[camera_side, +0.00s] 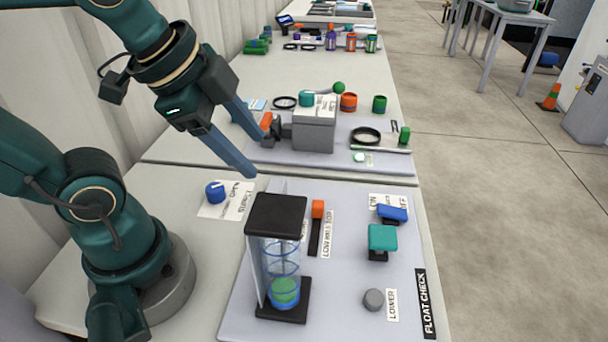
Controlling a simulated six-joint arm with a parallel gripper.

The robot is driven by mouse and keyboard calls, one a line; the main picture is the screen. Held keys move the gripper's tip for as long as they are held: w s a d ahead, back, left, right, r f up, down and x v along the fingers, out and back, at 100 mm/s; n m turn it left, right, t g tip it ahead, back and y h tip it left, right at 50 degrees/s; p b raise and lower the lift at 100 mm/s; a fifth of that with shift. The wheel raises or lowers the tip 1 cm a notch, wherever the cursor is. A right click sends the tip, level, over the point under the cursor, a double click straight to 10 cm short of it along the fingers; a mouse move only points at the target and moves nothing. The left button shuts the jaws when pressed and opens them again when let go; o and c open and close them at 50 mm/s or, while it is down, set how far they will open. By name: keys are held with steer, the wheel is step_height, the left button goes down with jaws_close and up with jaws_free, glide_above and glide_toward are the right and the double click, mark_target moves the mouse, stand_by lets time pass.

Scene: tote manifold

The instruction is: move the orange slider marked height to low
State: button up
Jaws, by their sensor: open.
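The orange slider (318,208) sits at the far end of its dark upright slot (314,238) on the grey panel. A label strip (327,234) runs along the slot's right side; its small print is only partly readable, with "LOW" at the near end. My gripper (257,155) is open and empty. It hangs above and beyond the panel, up and to the left of the slider, apart from it. One blue finger ends near the clear column's top, the other near the grey box behind.
A clear column with a black cap (276,214) and a green float (284,290) stands left of the slot. A teal block (382,238), a blue switch (392,213) and a grey knob (373,299) are to the right. A blue knob (215,192) is at left.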

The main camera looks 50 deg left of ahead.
steer(key=w+m+g, duration=0.1)
steer(key=w+m, duration=0.3)
steer(key=m, duration=0.4)
steer(key=m+g, duration=0.4)
steer(key=m, duration=0.6)
glide_above(318, 203)
step_height(318, 203, down, 10)
steer(key=shift+w+r, duration=0.1)
steer(key=shift+r, duration=0.15)
steer(key=shift+g, duration=0.3)
steer(key=shift+f, duration=2.8)
jaws_close()
steer(key=shift+r, duration=0.1)
